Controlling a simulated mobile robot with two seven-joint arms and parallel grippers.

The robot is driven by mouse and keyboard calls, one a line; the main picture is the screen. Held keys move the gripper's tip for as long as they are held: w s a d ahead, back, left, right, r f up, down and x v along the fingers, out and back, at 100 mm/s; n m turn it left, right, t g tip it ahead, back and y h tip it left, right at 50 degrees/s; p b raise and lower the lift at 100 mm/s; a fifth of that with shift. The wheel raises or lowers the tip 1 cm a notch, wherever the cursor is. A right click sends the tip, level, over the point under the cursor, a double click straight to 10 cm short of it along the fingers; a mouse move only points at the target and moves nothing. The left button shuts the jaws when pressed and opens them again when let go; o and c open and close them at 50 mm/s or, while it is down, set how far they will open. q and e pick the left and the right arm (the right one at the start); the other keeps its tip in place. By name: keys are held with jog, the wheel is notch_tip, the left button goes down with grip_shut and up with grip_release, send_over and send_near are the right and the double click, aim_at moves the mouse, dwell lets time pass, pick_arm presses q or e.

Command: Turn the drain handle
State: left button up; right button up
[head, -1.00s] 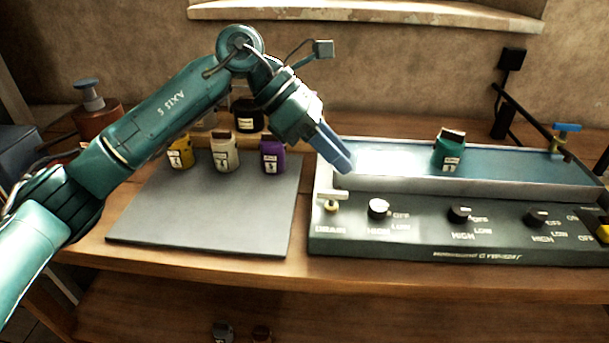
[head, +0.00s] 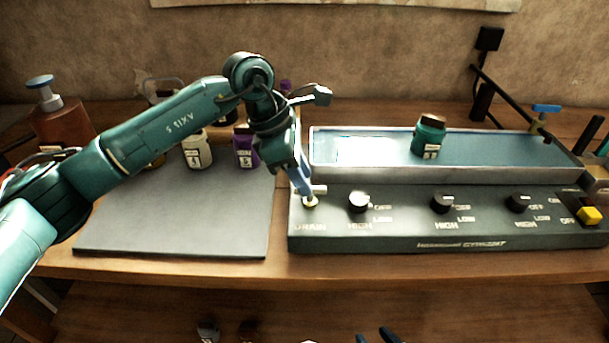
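The drain handle (head: 319,190) is a small pale bar on a brassy stem at the left end of the dark control panel (head: 400,232), above the "DRAIN" label. My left gripper (head: 306,190) points down at the handle, its blue fingers overlapping the handle's left part. Whether the fingers touch or grasp it cannot be told, as they are seen nearly edge-on and hide part of it. Two dark blue fingertips of my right gripper (head: 375,336) show at the bottom edge, spread apart with nothing visible between them.
Behind the panel lies a shallow metal basin (head: 480,174) with a teal jar (head: 429,136) in it. Three knobs, one of them (head: 359,202) nearest the handle, and a yellow button (head: 590,215) are on the panel. A grey mat (head: 180,215) with jars behind lies left.

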pick_arm(q)
jog(key=shift+d+f, duration=0.25)
jog(key=shift+f, duration=0.4)
jog(key=shift+c, duration=0.4)
grip_shut()
